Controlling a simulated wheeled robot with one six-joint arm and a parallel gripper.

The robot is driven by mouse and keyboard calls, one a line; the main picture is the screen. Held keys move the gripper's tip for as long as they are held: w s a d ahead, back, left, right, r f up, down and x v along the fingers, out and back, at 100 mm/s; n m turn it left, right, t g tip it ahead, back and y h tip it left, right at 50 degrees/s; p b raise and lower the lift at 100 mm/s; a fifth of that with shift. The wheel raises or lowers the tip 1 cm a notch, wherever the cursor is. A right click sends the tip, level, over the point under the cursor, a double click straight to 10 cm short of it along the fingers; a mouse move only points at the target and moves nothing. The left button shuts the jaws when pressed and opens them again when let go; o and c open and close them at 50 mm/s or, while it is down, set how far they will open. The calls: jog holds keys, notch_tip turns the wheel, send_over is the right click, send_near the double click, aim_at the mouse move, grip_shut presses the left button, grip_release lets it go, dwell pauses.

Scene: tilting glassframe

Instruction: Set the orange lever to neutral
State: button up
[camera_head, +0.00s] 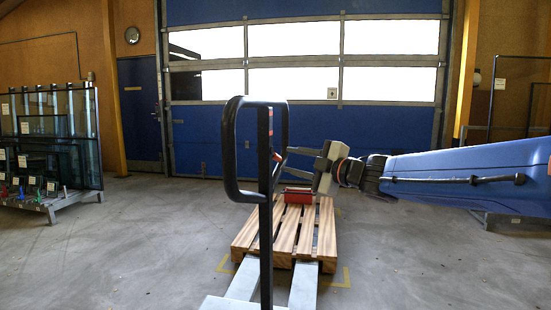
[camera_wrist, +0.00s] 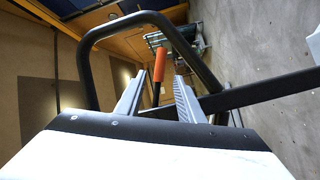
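The orange lever (camera_wrist: 160,65) has a bright orange grip on a black stem, inside the black looped handle (camera_wrist: 95,65) of the pallet truck. In the head view the lever (camera_head: 270,125) is a thin orange strip, partly hidden by the handle's post. My gripper (camera_head: 283,157) comes from the right, its fingers reaching to the handle loop. In the wrist view my gripper (camera_wrist: 160,80) is open, with one finger on each side of the lever. Gaps show between the fingers and the lever, so it is not gripped. The exact depth between them is unclear.
The truck's grey forks (camera_head: 303,287) run under a wooden pallet (camera_head: 243,240) on the floor. A red object (camera_head: 298,195) sits on the pallet. A rack of glass panes (camera_head: 52,205) stands at the left. The concrete floor around the pallet is mostly clear.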

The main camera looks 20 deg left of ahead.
aim_at(278, 157)
jog(key=x, duration=0.7)
jog(key=shift+a, duration=0.15)
grip_shut()
